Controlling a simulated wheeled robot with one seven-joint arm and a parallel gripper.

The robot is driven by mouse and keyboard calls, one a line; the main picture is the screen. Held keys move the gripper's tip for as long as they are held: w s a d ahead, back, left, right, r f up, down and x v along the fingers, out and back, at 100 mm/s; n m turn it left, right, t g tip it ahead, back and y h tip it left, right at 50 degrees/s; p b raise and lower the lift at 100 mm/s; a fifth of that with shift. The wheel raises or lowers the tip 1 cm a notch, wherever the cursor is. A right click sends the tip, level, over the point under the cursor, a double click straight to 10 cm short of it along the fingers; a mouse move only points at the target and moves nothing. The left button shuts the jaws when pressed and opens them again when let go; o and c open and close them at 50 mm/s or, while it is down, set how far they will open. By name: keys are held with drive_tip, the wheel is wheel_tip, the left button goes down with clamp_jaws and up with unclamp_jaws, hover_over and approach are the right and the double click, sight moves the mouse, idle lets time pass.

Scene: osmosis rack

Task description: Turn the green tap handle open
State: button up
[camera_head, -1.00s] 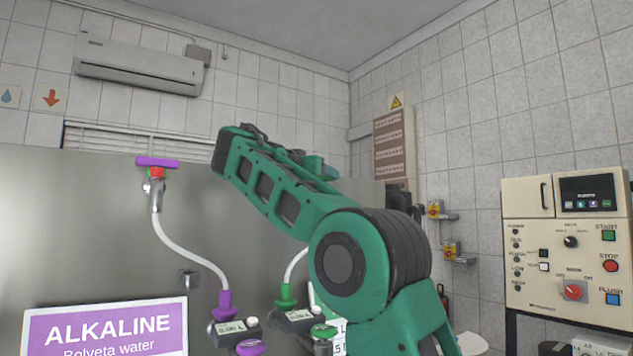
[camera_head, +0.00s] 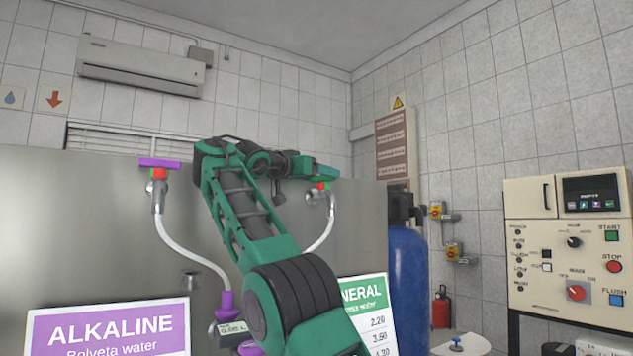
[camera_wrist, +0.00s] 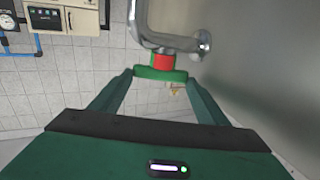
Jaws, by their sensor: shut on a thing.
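The green tap handle (camera_wrist: 160,74) lies crosswise between the fingers of my gripper (camera_wrist: 161,80) in the wrist view, with one fingertip at each end. My gripper is shut on it. A red collar (camera_wrist: 163,62) joins the handle to the metal tap pipe (camera_wrist: 160,38), which bends toward a round flange on the grey panel. In the head view my gripper (camera_head: 322,174) is at the right-hand tap, where a red collar shows just below it. The handle there is hard to tell from my green gripper.
A tap with a purple handle (camera_head: 159,163) stands to the left on the grey panel (camera_head: 90,230). White hoses run down from both taps. A blue tank (camera_head: 408,285), a control box (camera_head: 568,240) and yellow valve boxes (camera_head: 436,210) are to the right. Two signs stand in front.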

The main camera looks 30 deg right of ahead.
drive_tip(key=shift+w+a, duration=0.2)
drive_tip(key=shift+w, duration=0.05)
drive_tip(key=o, duration=1)
drive_tip(key=shift+o, duration=0.2)
drive_tip(key=shift+a, duration=0.15)
drive_tip(key=v, duration=1)
drive_tip(key=shift+a, duration=0.25)
drive_tip(key=shift+s+r, duration=0.1)
